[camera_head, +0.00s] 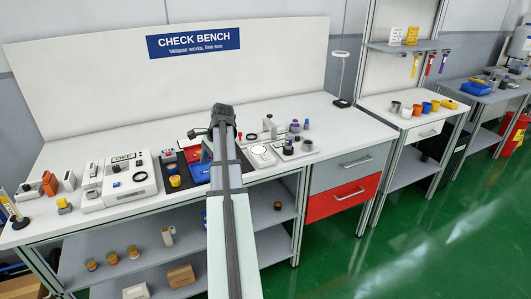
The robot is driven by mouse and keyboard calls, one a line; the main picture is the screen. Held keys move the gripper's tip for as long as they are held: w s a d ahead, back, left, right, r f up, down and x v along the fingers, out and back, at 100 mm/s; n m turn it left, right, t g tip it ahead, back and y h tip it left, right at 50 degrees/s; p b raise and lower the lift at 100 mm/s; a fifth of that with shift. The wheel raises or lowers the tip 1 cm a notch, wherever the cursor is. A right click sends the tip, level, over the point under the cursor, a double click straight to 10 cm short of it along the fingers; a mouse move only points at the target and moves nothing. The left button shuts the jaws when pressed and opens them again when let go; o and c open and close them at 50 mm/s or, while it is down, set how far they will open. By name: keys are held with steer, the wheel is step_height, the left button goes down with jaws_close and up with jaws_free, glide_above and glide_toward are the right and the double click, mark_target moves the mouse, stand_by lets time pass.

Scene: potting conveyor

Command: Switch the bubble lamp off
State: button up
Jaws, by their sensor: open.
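A slim upright stand with a pale head (340,58) and a dark base stands at the back right of the check bench (275,118). It may be the bubble lamp, but no label or switch on it can be made out, and I cannot tell whether it is lit. My gripper (203,133) is at the far end of my arm, above the middle of the bench, left of this stand and well apart from it. It is open; its fingertips are small and partly hidden by my own arm. I see nothing held in it.
A white device with a display (130,178) stands at the bench's left. The bench's back right is mostly clear.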

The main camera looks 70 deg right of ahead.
steer(key=s+d+r+m+h, duration=0.1)
steer(key=s+d+r, duration=0.15)
steer(key=d, duration=0.25)
steer(key=s+d+r+h, duration=0.1)
steer(key=s+d+r, duration=0.1)
steer(key=s+d, duration=0.25)
steer(key=m+g+h, duration=0.1)
steer(key=g, duration=0.1)
glide_toward(265, 156)
steer(key=f, duration=0.7)
steer(key=shift+w+d+f, duration=0.15)
steer(key=shift+w+f, duration=0.05)
steer(key=shift+w, duration=0.1)
steer(key=shift+c, duration=0.2)
